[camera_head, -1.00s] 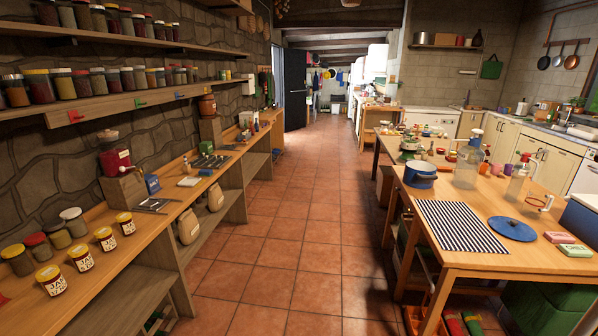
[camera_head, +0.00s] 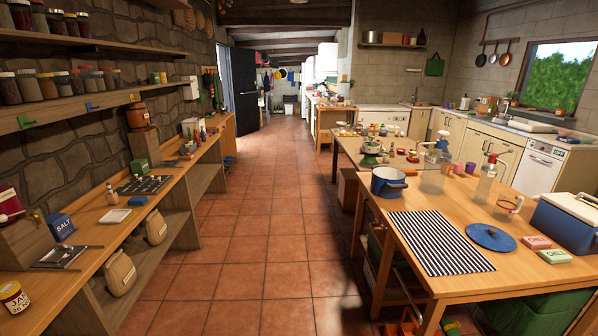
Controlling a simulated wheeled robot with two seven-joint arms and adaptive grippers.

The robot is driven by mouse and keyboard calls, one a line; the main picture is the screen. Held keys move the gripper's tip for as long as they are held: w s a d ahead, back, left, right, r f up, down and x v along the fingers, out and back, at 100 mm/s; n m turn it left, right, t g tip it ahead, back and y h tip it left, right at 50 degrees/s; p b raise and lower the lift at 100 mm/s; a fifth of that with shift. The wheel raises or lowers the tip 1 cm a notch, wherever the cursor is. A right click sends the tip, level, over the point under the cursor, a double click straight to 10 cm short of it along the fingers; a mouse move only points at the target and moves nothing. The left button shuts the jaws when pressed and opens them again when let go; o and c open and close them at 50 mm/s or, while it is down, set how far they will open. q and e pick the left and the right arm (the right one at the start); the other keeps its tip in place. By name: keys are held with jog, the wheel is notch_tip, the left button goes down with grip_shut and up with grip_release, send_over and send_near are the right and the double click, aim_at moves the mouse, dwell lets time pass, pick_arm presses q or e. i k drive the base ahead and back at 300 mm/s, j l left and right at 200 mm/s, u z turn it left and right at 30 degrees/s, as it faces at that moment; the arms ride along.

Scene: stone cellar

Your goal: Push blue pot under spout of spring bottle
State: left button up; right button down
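The blue pot (camera_head: 386,187) stands open and upright on the wooden table at the right, near its left edge, behind a striped cloth. I take this to be the spring bottle. Neither of my grippers is in view.
The striped cloth (camera_head: 440,243) covers the table's near left part. A second clear pump bottle (camera_head: 485,184), a pink block (camera_head: 536,242), a green block (camera_head: 555,257) and a blue cooler (camera_head: 567,222) share the table. The tiled aisle (camera_head: 265,230) is clear.

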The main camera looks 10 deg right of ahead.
aim_at(386, 182)
jog(key=i+z, duration=0.15)
jog(key=i, duration=1.45)
jog(key=i+j+z, duration=0.25)
jog(key=i, duration=0.3)
jog(key=i+j+z, duration=0.25)
jog(key=i, duration=0.25)
jog(key=i+j+z, duration=0.2)
jog(key=i+j, duration=0.2)
jog(key=i, duration=0.1)
